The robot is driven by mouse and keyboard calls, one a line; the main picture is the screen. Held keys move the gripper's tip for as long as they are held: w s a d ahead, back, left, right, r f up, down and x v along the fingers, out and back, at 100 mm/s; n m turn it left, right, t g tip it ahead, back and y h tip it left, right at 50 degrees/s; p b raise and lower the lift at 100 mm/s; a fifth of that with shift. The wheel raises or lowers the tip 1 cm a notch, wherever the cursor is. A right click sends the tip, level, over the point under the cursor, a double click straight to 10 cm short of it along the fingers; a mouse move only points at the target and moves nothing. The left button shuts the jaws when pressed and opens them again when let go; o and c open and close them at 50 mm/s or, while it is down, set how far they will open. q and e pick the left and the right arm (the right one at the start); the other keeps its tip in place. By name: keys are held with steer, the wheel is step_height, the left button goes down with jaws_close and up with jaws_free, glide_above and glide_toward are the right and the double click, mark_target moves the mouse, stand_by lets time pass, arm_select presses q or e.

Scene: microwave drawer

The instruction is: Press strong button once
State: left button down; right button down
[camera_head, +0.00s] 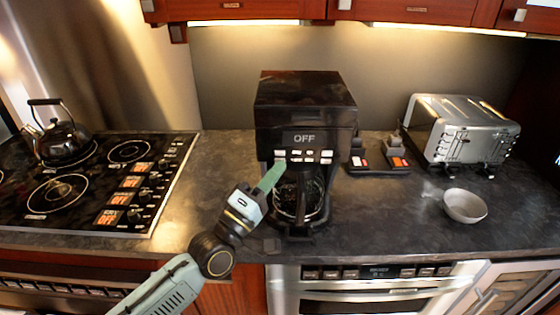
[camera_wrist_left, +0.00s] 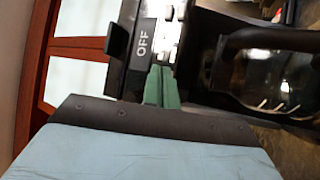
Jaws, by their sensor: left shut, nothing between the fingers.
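The black coffee maker (camera_head: 305,105) stands on the counter with a display (camera_head: 304,138) reading OFF. Below the display are two rows of small white buttons (camera_head: 308,156); their labels are too small to read, so I cannot tell which is the strong button. My left gripper (camera_head: 275,170) is shut and empty, its green fingertips close to the lower left of the button panel. In the left wrist view the fingertips (camera_wrist_left: 163,80) reach up to the panel beside the display (camera_wrist_left: 142,44); I cannot tell whether they touch a button. My right gripper is not in view.
A glass carafe (camera_head: 298,195) sits in the coffee maker, just right of my left gripper. A toaster (camera_head: 462,130) and a white bowl (camera_head: 465,205) stand at the right. A stove (camera_head: 85,220) with a kettle (camera_head: 62,137) is at the left.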

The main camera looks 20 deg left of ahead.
arm_select(q)
steer(key=shift+w+a, duration=0.1)
steer(key=shift+w, duration=0.25)
steer(key=shift+s, duration=0.1)
stand_by(0.3)
steer(key=shift+s+d, duration=0.2)
steer(key=shift+s, duration=0.45)
steer(key=shift+s+p, duration=0.1)
steer(key=shift+p, duration=0.25)
steer(key=s+p, duration=0.1)
steer(key=s, duration=0.1)
steer(key=s+d+p, duration=0.1)
steer(key=s, duration=0.1)
steer(key=shift+s+d, duration=0.2)
steer(key=shift+s, duration=0.1)
